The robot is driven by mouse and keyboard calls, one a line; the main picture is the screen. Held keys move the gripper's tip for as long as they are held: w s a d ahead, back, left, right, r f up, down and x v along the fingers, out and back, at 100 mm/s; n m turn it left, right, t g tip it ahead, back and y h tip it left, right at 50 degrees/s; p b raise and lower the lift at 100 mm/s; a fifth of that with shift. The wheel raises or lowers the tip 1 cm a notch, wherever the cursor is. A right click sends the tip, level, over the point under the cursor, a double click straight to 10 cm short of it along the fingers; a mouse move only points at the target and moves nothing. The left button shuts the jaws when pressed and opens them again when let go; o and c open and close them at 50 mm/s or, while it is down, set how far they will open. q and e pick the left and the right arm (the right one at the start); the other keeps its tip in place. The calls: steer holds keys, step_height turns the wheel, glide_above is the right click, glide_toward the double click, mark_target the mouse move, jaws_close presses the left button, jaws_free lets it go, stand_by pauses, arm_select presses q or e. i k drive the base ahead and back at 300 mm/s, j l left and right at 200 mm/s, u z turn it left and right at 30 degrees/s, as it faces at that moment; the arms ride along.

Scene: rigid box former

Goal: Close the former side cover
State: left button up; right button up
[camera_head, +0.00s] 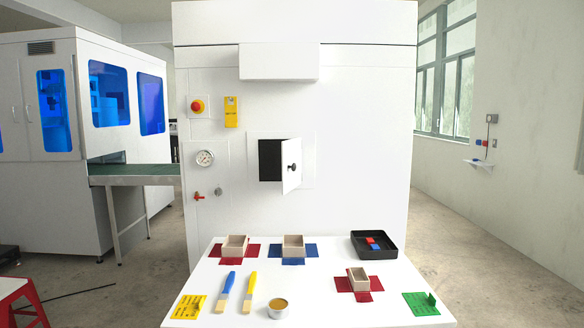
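The former side cover (292,174) is a small white hinged door with a black knob (292,167) on its face. It stands partly open, swung out toward me, hinged on the right side of a square opening (270,160) whose inside looks dark. The opening is in the front of a large white machine (345,140), above and behind the table. Neither of my grippers is in the head view, so their state cannot be seen.
A white table (320,285) stands before the machine, holding small boxes on red and blue crosses (236,246), two brushes (249,290), a tin (277,308), a black tray (373,245) and yellow and green pieces. Open floor lies to the right. A red stool (22,300) stands at lower left.

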mark_target(292, 176)
steer(key=i+l, duration=0.15)
steer(key=l, duration=0.2)
steer(key=i+l, duration=0.15)
steer(key=l, duration=0.2)
steer(key=i+l, duration=0.1)
steer(key=l, duration=0.25)
steer(key=i+l, duration=0.15)
steer(key=l, duration=0.2)
steer(key=u, duration=0.05)
